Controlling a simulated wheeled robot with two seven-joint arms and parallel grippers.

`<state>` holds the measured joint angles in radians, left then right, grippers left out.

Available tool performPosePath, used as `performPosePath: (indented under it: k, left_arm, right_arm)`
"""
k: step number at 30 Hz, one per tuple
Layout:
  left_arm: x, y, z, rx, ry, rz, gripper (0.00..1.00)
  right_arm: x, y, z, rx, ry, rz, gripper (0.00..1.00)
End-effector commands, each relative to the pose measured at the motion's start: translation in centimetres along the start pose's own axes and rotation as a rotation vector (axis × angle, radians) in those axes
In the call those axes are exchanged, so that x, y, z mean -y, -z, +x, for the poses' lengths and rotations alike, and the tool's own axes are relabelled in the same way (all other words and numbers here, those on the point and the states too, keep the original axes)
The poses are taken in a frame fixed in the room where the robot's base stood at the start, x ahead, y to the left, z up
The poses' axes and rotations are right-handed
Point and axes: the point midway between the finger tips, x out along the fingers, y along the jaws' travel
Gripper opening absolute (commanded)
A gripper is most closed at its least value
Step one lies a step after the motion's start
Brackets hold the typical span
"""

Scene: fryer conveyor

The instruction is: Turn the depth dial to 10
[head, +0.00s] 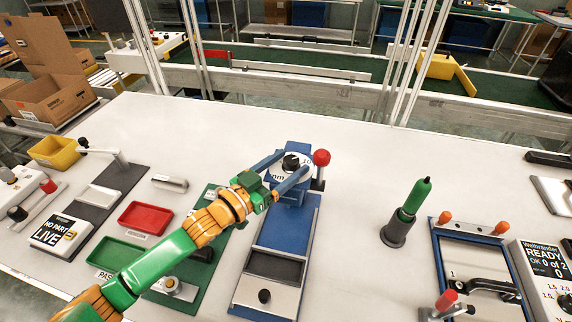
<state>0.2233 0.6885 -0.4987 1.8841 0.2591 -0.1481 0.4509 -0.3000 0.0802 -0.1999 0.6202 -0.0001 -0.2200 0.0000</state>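The depth dial (281,178) is a white disc with a black knob (291,161) in its middle, on top of a blue fixture (284,230) at the centre of the head view. Printed "mm" and a partly covered "10" show on the disc. My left gripper (294,160) is at the dial. The knob's exact setting is too small to read. My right gripper is not in view.
A red ball-topped lever (321,158) stands close to the right finger. A green-handled tool (407,212) stands upright to the right. Red tray (146,217) and a green tray (118,258) lie to the left.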

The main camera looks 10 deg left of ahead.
Motion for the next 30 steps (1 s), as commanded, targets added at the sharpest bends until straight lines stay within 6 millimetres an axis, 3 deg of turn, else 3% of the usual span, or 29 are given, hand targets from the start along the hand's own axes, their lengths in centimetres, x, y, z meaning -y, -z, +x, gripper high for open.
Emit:
performPosePath:
  k: [7, 19, 30]
  left_arm:
    - [0.0, -0.3, -0.6, 0.003, 0.001, -0.001, 0.74]
    - [0.0, -0.3, -6.3, 0.004, 0.001, -0.001, 0.74]
    - [0.0, 0.0, -7.0, 0.001, 0.000, 0.000, 0.74]
  right_arm:
    - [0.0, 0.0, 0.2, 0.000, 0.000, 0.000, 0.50]
    - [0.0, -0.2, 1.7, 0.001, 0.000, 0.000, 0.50]
    - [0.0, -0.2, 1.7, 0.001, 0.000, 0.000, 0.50]
